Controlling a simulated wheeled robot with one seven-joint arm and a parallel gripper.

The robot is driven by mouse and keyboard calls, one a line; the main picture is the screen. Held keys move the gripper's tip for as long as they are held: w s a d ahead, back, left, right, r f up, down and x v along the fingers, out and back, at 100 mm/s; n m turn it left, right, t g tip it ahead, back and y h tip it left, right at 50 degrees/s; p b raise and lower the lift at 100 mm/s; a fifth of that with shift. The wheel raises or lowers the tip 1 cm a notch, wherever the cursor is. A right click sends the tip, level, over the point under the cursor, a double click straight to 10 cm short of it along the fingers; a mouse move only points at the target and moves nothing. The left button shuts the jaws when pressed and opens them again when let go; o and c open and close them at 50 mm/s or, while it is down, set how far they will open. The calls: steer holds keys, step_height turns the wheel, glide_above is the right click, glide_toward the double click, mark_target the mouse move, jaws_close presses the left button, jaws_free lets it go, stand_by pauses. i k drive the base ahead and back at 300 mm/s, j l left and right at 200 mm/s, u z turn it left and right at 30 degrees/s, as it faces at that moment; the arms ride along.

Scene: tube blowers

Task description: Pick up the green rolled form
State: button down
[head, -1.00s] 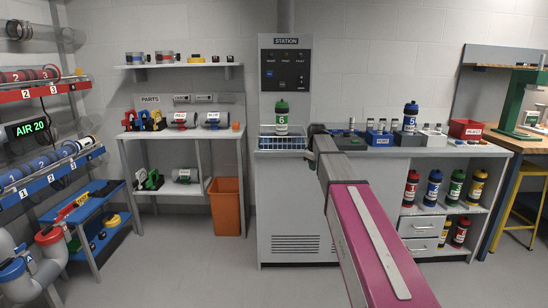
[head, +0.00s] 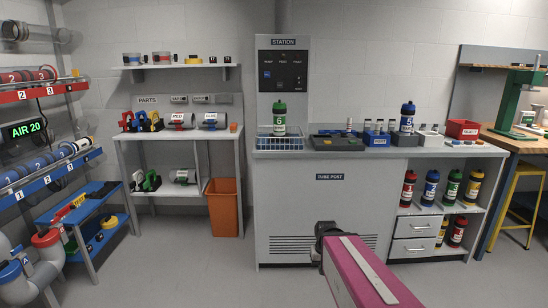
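I cannot make out a green rolled form with certainty. A dark flat tray (head: 337,144) on the counter shows small greenish and yellowish bits, too small to identify.
A blue vial rack (head: 376,139), a blue carrier marked 5 (head: 407,118) and a red bin (head: 463,129) stand on the counter (head: 430,152). Several carriers fill the shelves below. An orange bin (head: 224,208) stands on the floor at left. The floor in front of the cabinet is clear.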

mark_target(378, 126)
steer(key=i+l+z, duration=0.5)
steer(key=i+l, duration=0.25)
steer(key=l, duration=0.35)
steer(key=i+l, duration=0.1)
steer(key=l, duration=0.3)
steer(key=i+l, duration=0.1)
steer(key=l, duration=0.35)
steer(key=i+l, duration=0.1)
steer(key=l, duration=0.3)
steer(key=i+j, duration=0.1)
steer(key=j, duration=0.2)
steer(key=i+j, duration=0.15)
steer(key=j, duration=0.15)
